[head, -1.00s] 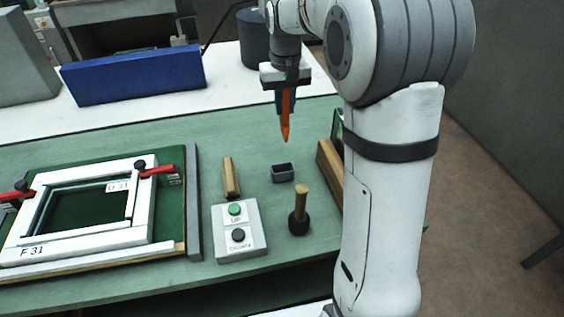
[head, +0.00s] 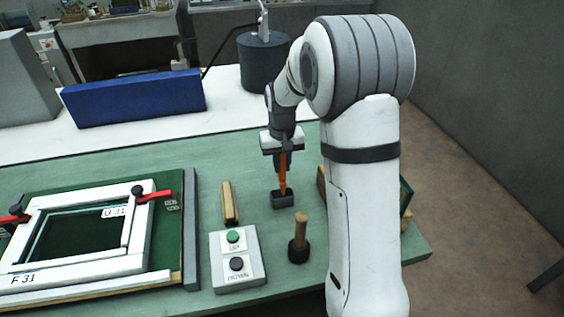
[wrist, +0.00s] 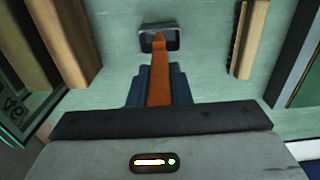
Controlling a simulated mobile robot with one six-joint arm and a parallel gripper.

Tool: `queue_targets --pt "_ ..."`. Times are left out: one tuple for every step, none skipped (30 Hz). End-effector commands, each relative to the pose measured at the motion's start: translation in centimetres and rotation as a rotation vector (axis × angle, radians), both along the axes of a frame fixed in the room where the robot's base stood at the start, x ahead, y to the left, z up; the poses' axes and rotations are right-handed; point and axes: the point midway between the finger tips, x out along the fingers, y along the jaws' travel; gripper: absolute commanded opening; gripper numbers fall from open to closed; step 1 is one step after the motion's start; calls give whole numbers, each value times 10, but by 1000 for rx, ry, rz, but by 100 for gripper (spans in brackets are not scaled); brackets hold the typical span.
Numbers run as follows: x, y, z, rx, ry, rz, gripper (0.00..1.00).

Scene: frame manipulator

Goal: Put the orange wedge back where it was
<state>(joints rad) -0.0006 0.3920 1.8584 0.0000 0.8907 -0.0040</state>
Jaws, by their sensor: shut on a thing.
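The orange wedge (head: 282,178) is held upright, narrow end down, in my gripper (head: 283,163). My gripper is shut on the wedge's upper part. A small dark open-topped box (head: 282,200) stands on the green bench right under the wedge. The wedge's lower tip reaches the box's opening; I cannot tell how deep it is. In the wrist view the wedge (wrist: 159,75) runs from between the blue-grey fingers (wrist: 158,88) to the dark box (wrist: 158,31), its tip overlapping the box's near rim.
A grey button box (head: 237,259) is at the front. The white frame (head: 80,235) with red clamps lies on the left. A blue box (head: 135,97) is at the back.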

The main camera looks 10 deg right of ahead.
Motion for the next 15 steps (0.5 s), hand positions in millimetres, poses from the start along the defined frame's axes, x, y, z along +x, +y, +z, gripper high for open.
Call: queue_targets --pt "0 0 0 0 -1 0 0" --pt "0 0 0 0 -1 -1 0" --pt "0 0 0 0 -1 -1 0" --pt "0 0 0 0 -1 -1 0" --pt "0 0 -1 0 0 -1 0" --pt "0 0 -2 0 0 -1 0" --pt "0 -1 -4 0 0 -1 0" --pt "0 -1 -5 0 0 -1 0" --pt "0 -1 -6 0 0 -1 0" --pt "0 -1 -7 0 0 -1 0" --pt "0 -1 -8 0 0 -1 0" --pt "0 -1 -9 0 0 -1 0" --pt "0 -1 -10 0 0 -1 0" --pt "0 -1 -11 0 0 -1 0" --pt "0 -1 -12 0 0 -1 0"
